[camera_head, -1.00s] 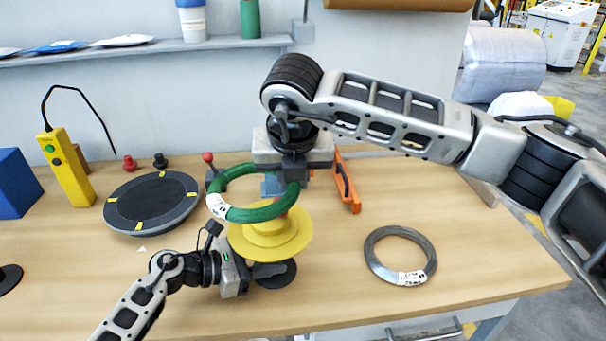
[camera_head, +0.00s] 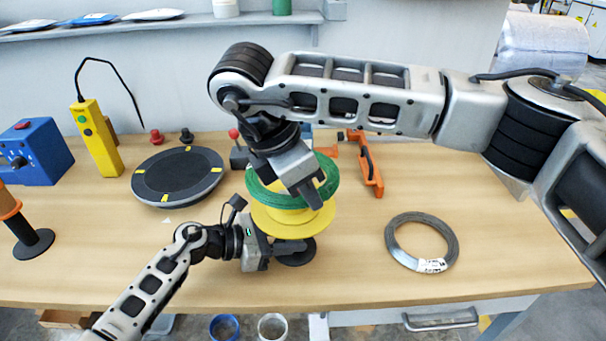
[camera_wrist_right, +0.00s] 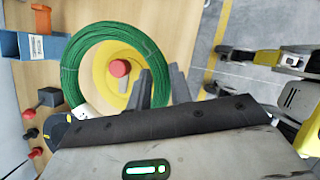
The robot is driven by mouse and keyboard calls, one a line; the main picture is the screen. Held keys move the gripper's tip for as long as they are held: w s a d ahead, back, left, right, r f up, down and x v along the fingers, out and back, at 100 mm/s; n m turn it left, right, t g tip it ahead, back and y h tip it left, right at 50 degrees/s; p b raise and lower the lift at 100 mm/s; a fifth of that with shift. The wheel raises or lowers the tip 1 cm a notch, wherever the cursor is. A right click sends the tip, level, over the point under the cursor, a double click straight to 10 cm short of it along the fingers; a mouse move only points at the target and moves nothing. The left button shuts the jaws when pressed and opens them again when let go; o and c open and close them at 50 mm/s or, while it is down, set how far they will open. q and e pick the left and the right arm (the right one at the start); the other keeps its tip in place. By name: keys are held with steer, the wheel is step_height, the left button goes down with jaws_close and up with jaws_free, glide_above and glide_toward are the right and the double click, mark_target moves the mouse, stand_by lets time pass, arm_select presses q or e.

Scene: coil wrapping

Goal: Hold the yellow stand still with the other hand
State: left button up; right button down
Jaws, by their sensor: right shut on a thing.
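The yellow stand (camera_head: 322,222) has a wide yellow flange above a round black base (camera_head: 298,258). My right gripper (camera_head: 312,196) is shut on the rim of the green coil (camera_head: 262,196), which is low at the stand's flange. In the right wrist view, the coil (camera_wrist_right: 72,75) surrounds the stand's red knob (camera_wrist_right: 120,68), and the right fingers (camera_wrist_right: 158,88) are at its edge. Whether the coil rests on the flange is hard to tell. My left gripper (camera_head: 285,247) is at the stand, just below the flange. Its fingertips are partly hidden, so its grip is unclear.
A grey wire coil (camera_head: 452,240) lies on the table to the right. An orange tool (camera_head: 370,165) stands behind it. A round black turntable (camera_head: 178,175), a yellow control box (camera_head: 100,140) and a blue box (camera_head: 42,155) are on the left. The front right of the table is clear.

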steer(key=shift+f, duration=0.1)
stand_by(0.3)
steer(key=shift+f, duration=2.1)
steer(key=c, duration=1.2)
jaws_free()
steer(key=v, duration=1.2)
